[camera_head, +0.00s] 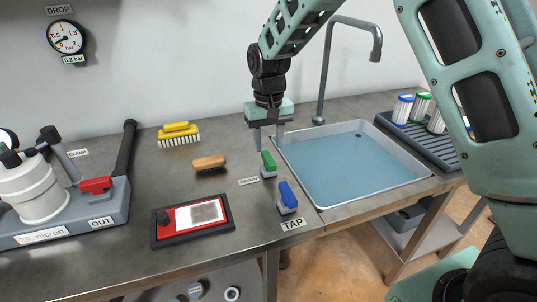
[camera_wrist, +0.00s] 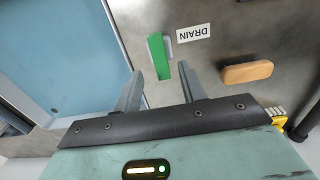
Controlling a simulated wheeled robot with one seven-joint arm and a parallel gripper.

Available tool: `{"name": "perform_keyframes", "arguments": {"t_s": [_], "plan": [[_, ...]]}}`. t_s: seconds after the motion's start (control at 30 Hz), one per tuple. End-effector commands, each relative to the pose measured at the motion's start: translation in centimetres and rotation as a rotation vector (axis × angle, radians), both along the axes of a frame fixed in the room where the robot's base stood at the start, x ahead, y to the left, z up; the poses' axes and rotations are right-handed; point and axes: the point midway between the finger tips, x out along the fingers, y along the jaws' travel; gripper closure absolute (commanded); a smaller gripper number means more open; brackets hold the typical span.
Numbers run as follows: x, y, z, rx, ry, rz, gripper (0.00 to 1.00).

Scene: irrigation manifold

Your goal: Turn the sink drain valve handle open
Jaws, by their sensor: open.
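The drain valve handle (camera_head: 268,162) is a green lever on a small grey base, beside the "DRAIN" label (camera_head: 249,181) and left of the sink (camera_head: 345,172). In the wrist view the green handle (camera_wrist: 158,60) lies just beyond the fingertips, roughly between their lines. My gripper (camera_head: 269,148) points down above and just behind the handle in the head view. Its two fingers (camera_wrist: 160,72) are apart with nothing between them. I see no contact with the handle, though the exact gap is hard to tell. The sink holds blue water, with a dark round spot near its back.
A blue tap handle (camera_head: 287,197) stands close in front, by the "TAP" label (camera_head: 293,224). A brown brush (camera_head: 209,163) and a yellow brush (camera_head: 178,134) lie to the left. The faucet (camera_head: 321,85) rises behind the sink.

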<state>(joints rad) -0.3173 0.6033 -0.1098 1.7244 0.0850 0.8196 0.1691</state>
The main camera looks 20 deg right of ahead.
Motion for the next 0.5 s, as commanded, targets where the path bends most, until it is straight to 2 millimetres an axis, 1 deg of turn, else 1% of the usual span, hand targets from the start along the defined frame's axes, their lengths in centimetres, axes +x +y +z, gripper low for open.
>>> {"name": "perform_keyframes", "arguments": {"t_s": [0.03, 0.1, 0.2, 0.33, 0.5], "plan": [[0.0, 0.0, -1.0, -0.001, 0.002, 0.000, 0.59], [0.0, 0.0, -2.2, -0.001, 0.002, 0.000, 0.59], [0.0, 0.0, -3.4, 0.000, 0.001, 0.000, 0.59], [0.0, 0.0, -4.3, 0.000, 0.000, 0.000, 0.59], [0.0, 0.0, -4.7, 0.001, -0.001, 0.000, 0.59]]}}
